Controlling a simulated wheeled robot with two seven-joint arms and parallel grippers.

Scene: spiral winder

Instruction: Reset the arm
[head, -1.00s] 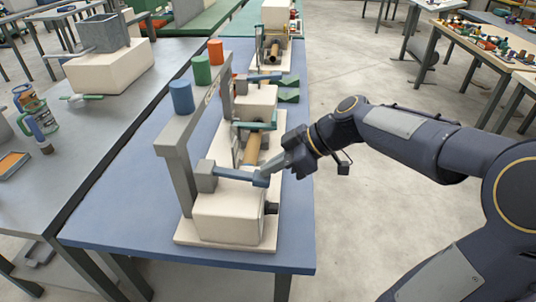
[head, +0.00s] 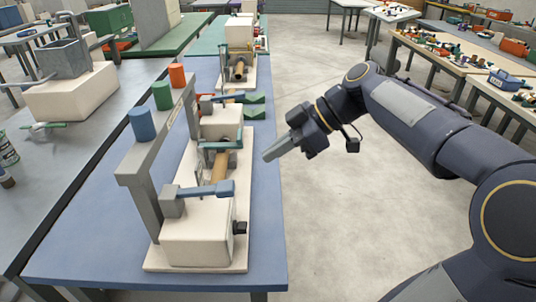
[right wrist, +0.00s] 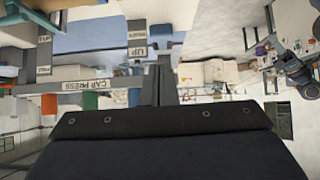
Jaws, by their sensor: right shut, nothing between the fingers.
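The winder machine stands on a blue table in the head view, with a cream base block (head: 196,245) at the near end. A blue lever arm (head: 205,189) reaches right from a grey block (head: 172,203) above that base. Behind it lie a tan roll (head: 219,168) and a green-handled part (head: 221,145). My right gripper (head: 268,157) is shut and empty, in the air to the right of the machine and apart from the lever. Its shut fingers also show in the right wrist view (right wrist: 157,85). My left gripper is out of view.
A grey overhead frame (head: 158,148) carries blue (head: 141,124), green (head: 162,96) and orange (head: 178,76) cylinders. More machines stand farther along the bench. A grey bench (head: 75,160) is at left. Open floor (head: 335,215) lies to the right.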

